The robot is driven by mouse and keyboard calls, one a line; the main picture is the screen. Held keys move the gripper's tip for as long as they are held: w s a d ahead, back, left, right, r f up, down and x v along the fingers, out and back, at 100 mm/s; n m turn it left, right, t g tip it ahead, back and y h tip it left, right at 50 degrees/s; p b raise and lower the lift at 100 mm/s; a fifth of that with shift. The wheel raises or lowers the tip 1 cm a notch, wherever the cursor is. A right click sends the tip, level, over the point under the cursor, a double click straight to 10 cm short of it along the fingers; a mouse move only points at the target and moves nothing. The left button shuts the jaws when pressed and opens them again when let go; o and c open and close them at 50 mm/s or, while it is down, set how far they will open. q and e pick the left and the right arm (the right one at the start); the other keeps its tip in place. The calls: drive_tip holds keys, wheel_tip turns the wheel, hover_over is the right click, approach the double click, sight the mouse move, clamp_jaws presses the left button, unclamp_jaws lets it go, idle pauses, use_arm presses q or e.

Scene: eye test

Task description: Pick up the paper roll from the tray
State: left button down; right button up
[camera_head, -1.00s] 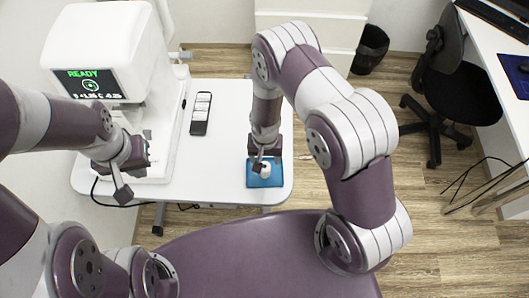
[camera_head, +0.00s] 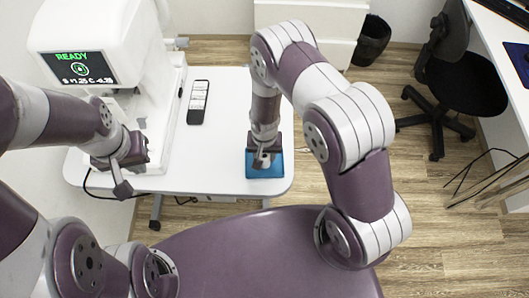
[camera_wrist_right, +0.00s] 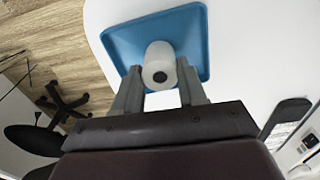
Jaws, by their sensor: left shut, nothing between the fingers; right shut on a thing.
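The white paper roll (camera_wrist_right: 160,68) shows in the right wrist view between the fingers of my right gripper (camera_wrist_right: 160,93), its dark core hole facing the camera. The right gripper is shut on it. The blue tray (camera_wrist_right: 190,22) lies behind the roll; whether the roll touches it I cannot tell. In the head view the right gripper (camera_head: 263,163) is over the blue tray (camera_head: 265,172) at the table's front right, and it mostly hides the roll. My left gripper (camera_head: 123,190) is shut and empty at the front left of the table.
A white machine (camera_head: 100,30) with a READY screen stands at the table's left. A black handheld device (camera_head: 198,102) lies on the white table (camera_head: 215,155), whose middle is clear. A black chair (camera_head: 460,85) and a bin (camera_head: 371,42) stand to the right.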

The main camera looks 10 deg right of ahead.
sight(265, 156)
drive_tip(key=shift+r, duration=0.1)
drive_tip(key=shift+r+p, duration=1.7)
drive_tip(key=shift+r, duration=0.3)
